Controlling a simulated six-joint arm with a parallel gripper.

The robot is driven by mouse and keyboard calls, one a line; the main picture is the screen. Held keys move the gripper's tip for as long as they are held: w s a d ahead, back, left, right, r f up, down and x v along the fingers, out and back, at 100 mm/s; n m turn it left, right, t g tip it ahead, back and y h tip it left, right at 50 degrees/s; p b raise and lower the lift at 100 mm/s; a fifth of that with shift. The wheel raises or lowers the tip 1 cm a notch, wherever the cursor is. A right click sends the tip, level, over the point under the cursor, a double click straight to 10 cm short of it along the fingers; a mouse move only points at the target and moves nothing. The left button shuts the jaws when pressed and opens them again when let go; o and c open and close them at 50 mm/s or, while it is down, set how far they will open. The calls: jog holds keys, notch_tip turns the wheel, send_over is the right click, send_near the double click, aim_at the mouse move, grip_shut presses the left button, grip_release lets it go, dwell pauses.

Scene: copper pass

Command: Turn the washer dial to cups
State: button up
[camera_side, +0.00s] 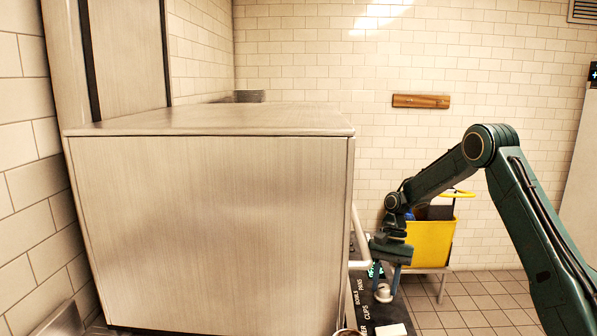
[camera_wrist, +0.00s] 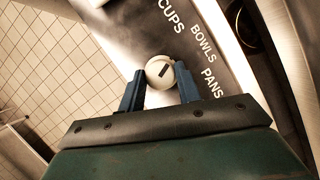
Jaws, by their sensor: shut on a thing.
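The washer dial (camera_wrist: 154,79) is a pale round knob with a dark pointer mark on its face. In the wrist view it sits between the two blue fingers of my gripper (camera_wrist: 160,71), which is shut on it. The mark slants to the upper right, roughly towards the BOWLS label (camera_wrist: 203,45). The CUPS label (camera_wrist: 172,16) is above the dial and the PANS label (camera_wrist: 211,83) is to its right. In the side view my gripper (camera_side: 386,287) points down over the dial (camera_side: 383,296), on the dark labelled panel (camera_side: 376,313).
The large steel washer (camera_side: 210,225) stands left of my gripper, with a pale bar handle (camera_side: 357,240) close to it. A yellow bin cart (camera_side: 430,243) stands behind. A white block (camera_side: 391,329) lies at the panel's front. The tiled floor at right is clear.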

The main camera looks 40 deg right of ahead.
jog(key=o, duration=1)
jog(key=shift+c, duration=0.2)
jog(key=shift+r, duration=0.15)
jog(key=v, duration=1.1)
jog(key=shift+r, duration=0.2)
jog(key=shift+d+r, duration=0.15)
jog(key=shift+d, duration=0.05)
